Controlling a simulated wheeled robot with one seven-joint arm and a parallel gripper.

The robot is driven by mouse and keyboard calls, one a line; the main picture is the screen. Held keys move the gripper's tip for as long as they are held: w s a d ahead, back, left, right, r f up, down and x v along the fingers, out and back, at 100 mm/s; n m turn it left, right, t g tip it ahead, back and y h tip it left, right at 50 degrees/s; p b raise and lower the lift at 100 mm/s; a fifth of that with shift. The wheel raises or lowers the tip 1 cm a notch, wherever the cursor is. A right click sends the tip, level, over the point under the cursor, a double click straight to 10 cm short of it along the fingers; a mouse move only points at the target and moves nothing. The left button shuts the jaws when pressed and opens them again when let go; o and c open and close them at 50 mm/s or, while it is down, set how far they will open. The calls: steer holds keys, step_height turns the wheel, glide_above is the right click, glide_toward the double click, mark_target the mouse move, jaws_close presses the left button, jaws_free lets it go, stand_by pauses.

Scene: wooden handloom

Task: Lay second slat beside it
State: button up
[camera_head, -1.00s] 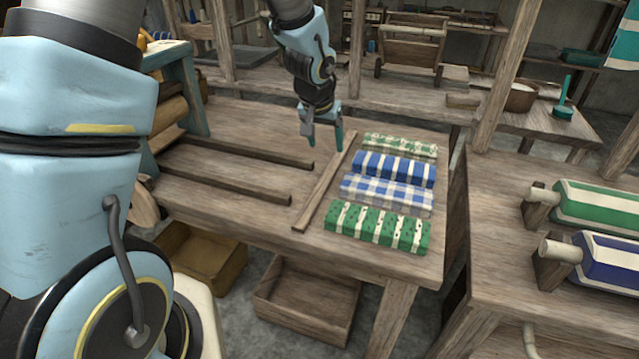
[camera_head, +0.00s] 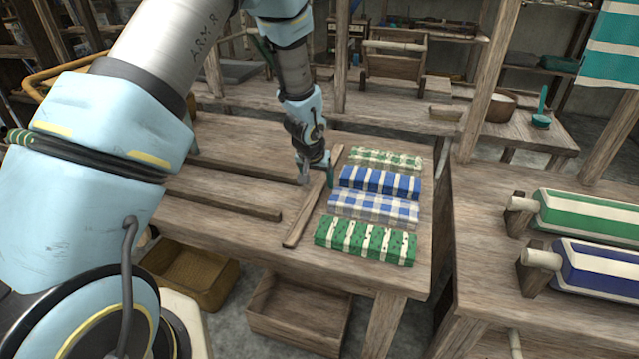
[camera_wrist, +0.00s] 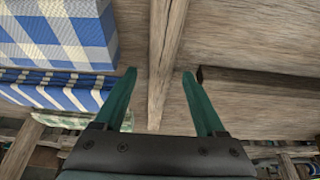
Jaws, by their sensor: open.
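A long wooden slat (camera_head: 303,222) lies on the table, running alongside the folded cloths. It also shows in the wrist view (camera_wrist: 168,45), between my open fingers. My gripper (camera_head: 317,179) is over this slat with one finger to each side. I cannot tell how far above the table the fingertips (camera_wrist: 159,75) are. Two darker slats lie to the left, a far one (camera_head: 240,172) and a near one (camera_head: 225,203), roughly parallel with a gap between. The end of one dark slat (camera_wrist: 255,80) shows right of my fingers in the wrist view.
Several folded cloths lie in a row right of the slat: green-white (camera_head: 385,160), blue-striped (camera_head: 380,183), blue checked (camera_head: 373,207) and green-striped (camera_head: 365,241). The table (camera_head: 400,278) has bare wood at its front edge. Cloth rolls (camera_head: 590,213) rest on the right-hand bench.

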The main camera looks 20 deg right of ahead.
steer(key=shift+f, duration=0.15)
steer(key=shift+c, duration=0.4)
jaws_close()
